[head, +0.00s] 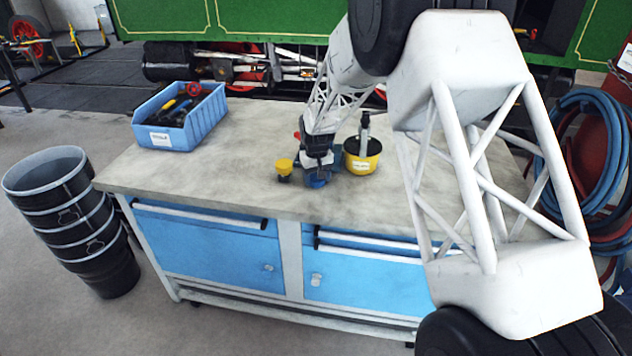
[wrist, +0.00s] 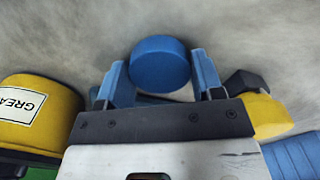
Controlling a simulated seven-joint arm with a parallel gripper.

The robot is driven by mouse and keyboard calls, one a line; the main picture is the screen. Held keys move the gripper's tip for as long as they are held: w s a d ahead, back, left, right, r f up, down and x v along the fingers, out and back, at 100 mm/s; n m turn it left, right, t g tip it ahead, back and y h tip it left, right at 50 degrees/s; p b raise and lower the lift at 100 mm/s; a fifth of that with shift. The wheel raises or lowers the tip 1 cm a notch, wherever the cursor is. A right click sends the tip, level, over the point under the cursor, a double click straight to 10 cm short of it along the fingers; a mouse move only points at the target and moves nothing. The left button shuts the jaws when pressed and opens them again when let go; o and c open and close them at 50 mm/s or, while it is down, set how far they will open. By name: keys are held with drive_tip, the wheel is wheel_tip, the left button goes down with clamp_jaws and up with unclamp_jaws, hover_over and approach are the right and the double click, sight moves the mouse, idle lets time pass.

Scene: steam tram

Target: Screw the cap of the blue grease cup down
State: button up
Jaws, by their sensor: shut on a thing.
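The blue grease cup (head: 316,182) stands on the workbench, mostly hidden under my gripper (head: 318,172) in the head view. In the wrist view its round blue cap (wrist: 160,62) sits between the two blue fingers of my gripper (wrist: 160,80). My gripper is shut on this cap, one finger on each side. The cup's body below the cap is hidden, so I cannot tell how far down the cap sits. A yellow grease cup (head: 284,167) stands close by on the left in the head view; it also shows at the right of the wrist view (wrist: 266,116).
A yellow grease tub (head: 362,160) with a handled tool in it stands just right of my gripper; the wrist view shows it too (wrist: 38,112). A blue bin (head: 180,128) of tools stands at the bench's left. The workbench top (head: 225,175) between is clear.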

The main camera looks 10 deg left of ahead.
drive_tip(key=shift+r, duration=0.95)
idle(0.4)
drive_tip(key=shift+r, duration=2.4)
drive_tip(key=w+r, duration=0.2)
drive_tip(key=w, duration=0.2)
drive_tip(key=w+r, duration=0.3)
drive_tip(key=w, duration=0.1)
drive_tip(key=w+d+r, duration=0.1)
drive_tip(key=w+r, duration=0.1)
drive_tip(key=w, duration=0.2)
drive_tip(key=shift+w+d+r, duration=0.1)
drive_tip(key=shift+w+r, duration=0.15)
drive_tip(key=shift+r, duration=0.15)
drive_tip(key=shift+f, duration=0.2)
drive_tip(key=shift+f, duration=1.45)
